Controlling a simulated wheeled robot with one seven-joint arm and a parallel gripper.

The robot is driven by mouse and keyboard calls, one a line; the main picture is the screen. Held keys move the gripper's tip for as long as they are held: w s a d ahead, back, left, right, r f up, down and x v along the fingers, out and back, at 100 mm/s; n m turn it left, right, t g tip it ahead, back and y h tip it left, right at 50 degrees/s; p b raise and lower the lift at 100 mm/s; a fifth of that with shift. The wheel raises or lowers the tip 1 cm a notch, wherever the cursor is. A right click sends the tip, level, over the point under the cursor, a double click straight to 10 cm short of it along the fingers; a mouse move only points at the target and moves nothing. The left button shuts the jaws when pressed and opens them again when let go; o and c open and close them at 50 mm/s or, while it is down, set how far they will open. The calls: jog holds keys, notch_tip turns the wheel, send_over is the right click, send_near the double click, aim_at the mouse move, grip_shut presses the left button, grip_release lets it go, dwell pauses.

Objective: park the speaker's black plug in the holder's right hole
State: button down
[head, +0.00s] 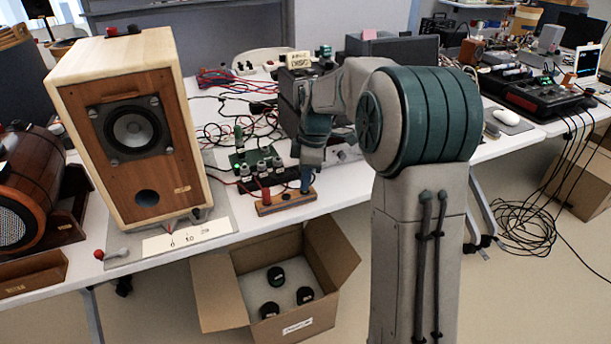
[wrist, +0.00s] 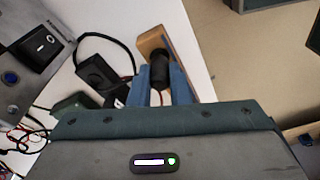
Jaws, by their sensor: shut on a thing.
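The wooden holder (head: 287,204) lies at the table's front edge, right of the speaker (head: 131,130). A red plug (head: 265,193) stands upright in its left part. My gripper (head: 306,181) points down over the holder's right end, its blue fingers close to the wood. In the wrist view my gripper (wrist: 162,88) is shut on the black plug (wrist: 160,71), which stands between the blue fingers over the holder (wrist: 150,42). The fingers hide the plug in the head view. The right hole is covered, and I cannot tell whether the plug's tip is inside it.
A green board with several black-capped parts (head: 262,167) and tangled cables sits just behind the holder. A scale card (head: 187,236) lies before the speaker. An open cardboard box (head: 331,262) with black round pieces stands below the table edge.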

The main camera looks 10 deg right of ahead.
jog(key=shift+f, duration=0.4)
jog(key=c, duration=1.3)
grip_release()
jog(key=shift+r, duration=0.15)
jog(key=shift+r+p, duration=3)
jog(key=shift+r, duration=0.7)
